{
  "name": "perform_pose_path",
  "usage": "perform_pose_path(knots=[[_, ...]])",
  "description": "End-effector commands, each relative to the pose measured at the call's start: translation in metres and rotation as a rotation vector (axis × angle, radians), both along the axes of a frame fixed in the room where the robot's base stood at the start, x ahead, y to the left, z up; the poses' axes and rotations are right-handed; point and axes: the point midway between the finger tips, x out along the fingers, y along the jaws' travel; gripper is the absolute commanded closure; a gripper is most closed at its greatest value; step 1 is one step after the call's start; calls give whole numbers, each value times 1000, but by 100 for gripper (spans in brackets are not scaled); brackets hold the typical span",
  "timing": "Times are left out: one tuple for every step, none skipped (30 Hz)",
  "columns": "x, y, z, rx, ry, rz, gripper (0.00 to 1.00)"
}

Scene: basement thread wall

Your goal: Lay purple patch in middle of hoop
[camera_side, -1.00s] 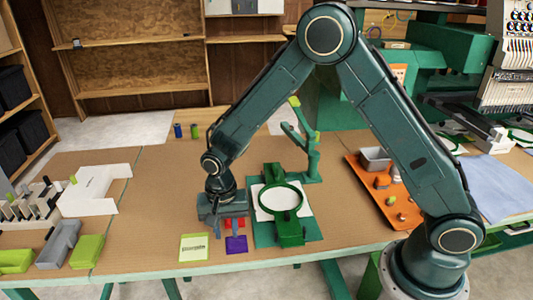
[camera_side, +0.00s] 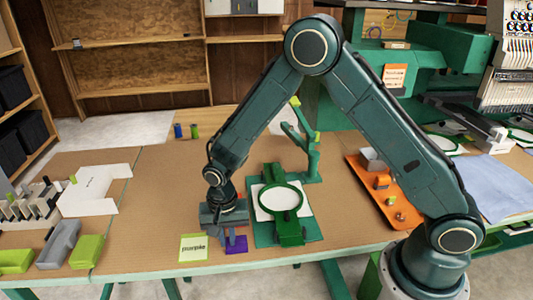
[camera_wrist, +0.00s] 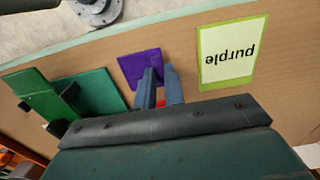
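The flat purple patch (camera_side: 236,245) lies on the table, left of the hoop. It also shows in the wrist view (camera_wrist: 138,66), just past my fingertips. My gripper (camera_side: 231,236) points down over the patch's back edge; the wrist view shows its two fingers (camera_wrist: 160,70) apart with nothing clearly held between them. Whether the fingertips touch the patch, I cannot tell. The green hoop (camera_side: 299,201) is a ring around white fabric (camera_side: 280,198) on a green stand. The middle of the hoop is bare.
A card reading "purple" (camera_side: 194,248) lies left of the patch. A bit of red (camera_wrist: 160,103) shows between my fingers, mostly hidden. A green post with arms (camera_side: 308,155) stands behind the hoop. An orange tray (camera_side: 379,184) is to the right.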

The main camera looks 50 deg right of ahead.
Motion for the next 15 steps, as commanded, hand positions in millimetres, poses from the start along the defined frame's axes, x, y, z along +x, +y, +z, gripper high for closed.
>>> perform_pose_path(knots=[[0, 0, 0, 0, 0, 0, 100], [0, 0, 0, 0, 0, 0, 100], [0, 0, 0, 0, 0, 0, 100], [0, 0, 0, 0, 0, 0, 100], [0, 0, 1, 1, -1, 0, 100], [0, 0, 1, 1, -1, 0, 100], [0, 0, 2, 1, -1, 0, 100], [0, 0, 3, 0, -1, 0, 100], [0, 0, 4, 0, -1, 0, 100], [0, 0, 5, 0, -1, 0, 100], [0, 0, 6, 1, -1, 0, 100], [0, 0, 8, 1, -1, 0, 100], [0, 0, 9, 1, -1, 0, 100], [0, 0, 10, 1, -1, 0, 100], [0, 0, 12, 0, -1, 0, 100]])
